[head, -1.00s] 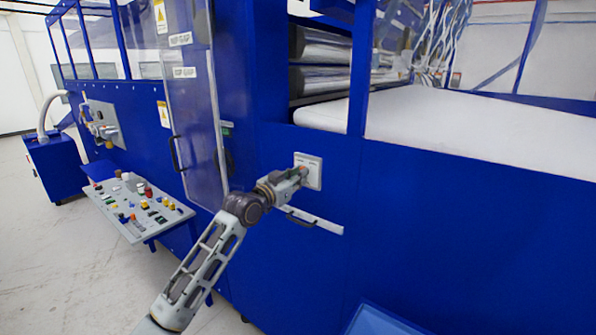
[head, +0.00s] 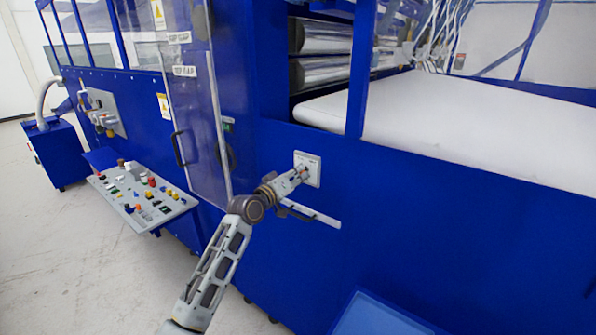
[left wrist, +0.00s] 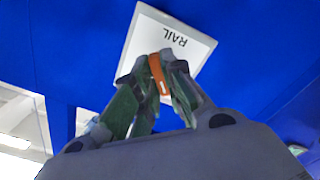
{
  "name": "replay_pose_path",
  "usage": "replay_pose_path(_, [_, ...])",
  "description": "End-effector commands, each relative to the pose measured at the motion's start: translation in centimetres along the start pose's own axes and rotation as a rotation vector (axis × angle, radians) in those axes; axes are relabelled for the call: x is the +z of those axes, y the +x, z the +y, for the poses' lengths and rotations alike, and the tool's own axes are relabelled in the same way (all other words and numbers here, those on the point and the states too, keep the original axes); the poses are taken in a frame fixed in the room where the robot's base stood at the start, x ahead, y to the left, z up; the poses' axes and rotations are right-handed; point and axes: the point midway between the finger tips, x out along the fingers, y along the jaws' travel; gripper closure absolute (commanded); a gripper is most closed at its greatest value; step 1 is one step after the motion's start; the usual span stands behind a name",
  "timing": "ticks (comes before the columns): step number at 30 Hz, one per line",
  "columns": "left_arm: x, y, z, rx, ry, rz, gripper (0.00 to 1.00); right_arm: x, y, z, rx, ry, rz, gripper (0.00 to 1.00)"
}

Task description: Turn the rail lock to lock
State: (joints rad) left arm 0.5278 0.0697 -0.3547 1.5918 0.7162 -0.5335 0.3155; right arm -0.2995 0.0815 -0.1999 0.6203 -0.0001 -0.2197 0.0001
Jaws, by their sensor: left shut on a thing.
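The rail lock is a white square plate (head: 311,163) on the blue machine side, in the middle of the head view. In the left wrist view the plate (left wrist: 193,38) bears the word RAIL and shows tilted. An orange knob (left wrist: 159,74) stands out from it. My left gripper (head: 302,173) reaches the plate from the lower left. In the left wrist view its fingertips (left wrist: 160,68) are shut on the orange knob, one on each side. Part of the plate is hidden behind the fingers. My right gripper is not in view.
A handle bar (head: 308,213) sits just below the plate. A control panel (head: 140,196) with several buttons juts out at left. A clear door (head: 200,110) stands left of the plate. A blue lid-like surface (head: 375,318) is at the bottom.

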Motion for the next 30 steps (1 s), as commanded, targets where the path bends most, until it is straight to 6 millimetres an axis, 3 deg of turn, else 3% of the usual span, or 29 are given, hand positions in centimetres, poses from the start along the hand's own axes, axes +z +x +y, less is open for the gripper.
replay_pose_path(20, [0.15,0.02,-0.07,-0.001,-0.093,-0.002,1.00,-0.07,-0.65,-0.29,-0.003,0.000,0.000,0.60])
replay_pose_path(21, [0.15,0.02,-0.08,-0.001,-0.093,-0.002,0.86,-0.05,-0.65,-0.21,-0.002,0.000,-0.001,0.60])
replay_pose_path(25, [0.11,0.02,-0.06,-0.001,-0.092,-0.002,0.69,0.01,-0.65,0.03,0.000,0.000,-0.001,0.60])
replay_pose_path(30, [0.05,0.01,-0.04,0.000,-0.091,-0.001,0.67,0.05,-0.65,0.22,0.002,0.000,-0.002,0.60])
